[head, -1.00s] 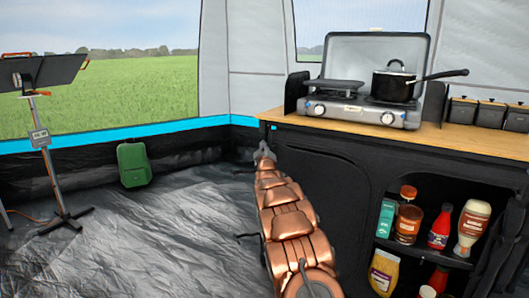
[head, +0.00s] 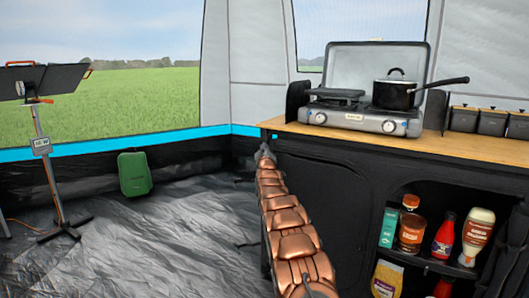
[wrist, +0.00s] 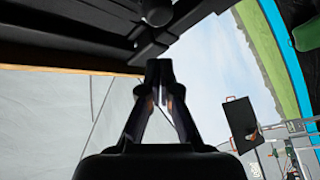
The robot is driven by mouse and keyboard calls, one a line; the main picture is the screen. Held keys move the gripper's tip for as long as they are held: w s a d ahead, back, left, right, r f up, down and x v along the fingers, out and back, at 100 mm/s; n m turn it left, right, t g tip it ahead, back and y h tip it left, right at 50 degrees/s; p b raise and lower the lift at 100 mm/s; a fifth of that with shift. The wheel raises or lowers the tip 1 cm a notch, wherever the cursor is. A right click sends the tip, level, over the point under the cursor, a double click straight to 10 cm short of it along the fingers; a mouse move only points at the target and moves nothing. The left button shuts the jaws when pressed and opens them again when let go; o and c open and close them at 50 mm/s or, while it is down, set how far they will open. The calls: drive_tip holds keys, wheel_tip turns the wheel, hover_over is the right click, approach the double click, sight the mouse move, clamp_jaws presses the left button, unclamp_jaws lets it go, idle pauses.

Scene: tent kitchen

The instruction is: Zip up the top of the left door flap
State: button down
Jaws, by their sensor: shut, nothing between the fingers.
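The left door flap (head: 325,200) is a black fabric panel on the front of the kitchen unit, left of the open shelves. A curved seam outlines it, and its top lies just under the wooden worktop. I cannot make out a zip pull in the head view. My gripper (head: 265,153) is at the unit's upper left corner, small and partly hidden by my own arm. In the wrist view my gripper (wrist: 160,70) is shut and empty. Dark fabric or frame lies above its tips, with a dark round knob-like thing (wrist: 158,12) there.
A stove (head: 365,115) with a black pot (head: 394,94) stands on the worktop (head: 400,140). Open shelves at right hold several bottles and jars. The groundsheet (head: 150,235) between is mostly clear.

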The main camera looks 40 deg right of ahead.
drive_tip(key=s+d+f, duration=0.1)
drive_tip(key=s+f+b, duration=0.1)
drive_tip(key=f, duration=0.1)
drive_tip(key=shift+s+d, duration=0.15)
drive_tip(key=shift+d, duration=0.2)
drive_tip(key=shift+s, duration=0.1)
idle(0.3)
